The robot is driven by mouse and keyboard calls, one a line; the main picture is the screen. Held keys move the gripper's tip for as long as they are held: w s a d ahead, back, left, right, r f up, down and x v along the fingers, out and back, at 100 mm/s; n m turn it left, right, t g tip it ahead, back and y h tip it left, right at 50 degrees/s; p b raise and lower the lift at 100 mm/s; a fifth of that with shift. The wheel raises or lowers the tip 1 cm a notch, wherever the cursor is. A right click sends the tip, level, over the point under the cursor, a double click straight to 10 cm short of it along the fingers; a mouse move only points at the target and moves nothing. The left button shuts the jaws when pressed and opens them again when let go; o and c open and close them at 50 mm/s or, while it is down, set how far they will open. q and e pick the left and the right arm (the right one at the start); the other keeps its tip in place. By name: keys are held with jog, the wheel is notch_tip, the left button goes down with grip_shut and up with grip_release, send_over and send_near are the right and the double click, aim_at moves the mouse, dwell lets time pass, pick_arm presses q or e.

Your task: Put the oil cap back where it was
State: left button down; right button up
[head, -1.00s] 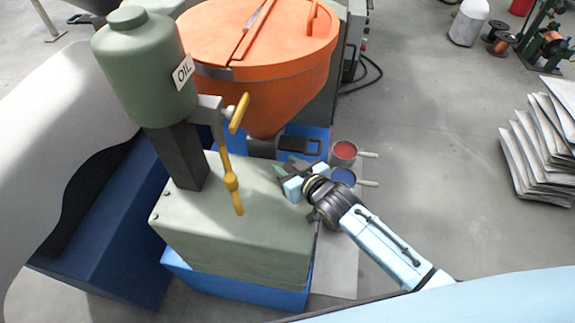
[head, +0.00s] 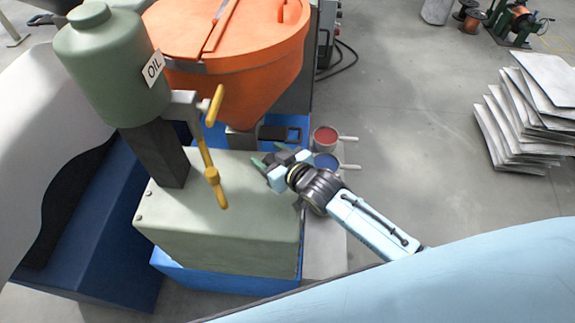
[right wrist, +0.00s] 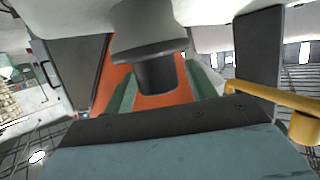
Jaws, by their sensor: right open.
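The oil cap (right wrist: 152,40), as I take it, is a dark grey piece with a wide base and a narrower knob. It shows in the right wrist view, which appears upside down. Its base seems to sit on the pale green box (head: 220,225). My right gripper (head: 268,156) is open at the box's back right edge, its green fingertips on either side of the knob in the right wrist view (right wrist: 162,90). In the head view the gripper largely hides the cap. The green oil tank (head: 115,75) stands on a dark post. My left gripper is out of view.
A yellow pipe and handle (head: 207,160) hang left of my right gripper. The orange hopper (head: 225,60) rises behind it. Red (head: 325,136) and blue (head: 326,161) paint cans stand just right. Stacked sheets (head: 525,120) lie far right, with open floor between.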

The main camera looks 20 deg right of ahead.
jog(key=v, duration=1.1)
jog(key=shift+s, duration=0.15)
jog(key=shift+d+f, duration=0.1)
jog(key=shift+d, duration=0.05)
jog(key=s+d+f+m+g+h, duration=0.1)
jog(key=s+d+g+h, duration=0.3)
jog(key=s, duration=0.5)
jog(key=s+d+f+m+g+h, duration=0.1)
jog(key=s+d+g, duration=0.2)
jog(key=s+g, duration=0.45)
jog(key=s+f+b, duration=0.3)
jog(key=f+b, duration=0.2)
jog(key=f, duration=2.5)
jog(key=s+d+f+b, duration=0.3)
jog(key=s+f+b, duration=0.1)
jog(key=s+f, duration=1.1)
notch_tip(320, 180, down, 4)
jog(key=shift+s+r+b, duration=0.15)
jog(key=shift+s+b, duration=0.2)
jog(key=shift+d+g, duration=0.1)
jog(key=shift+g, duration=0.15)
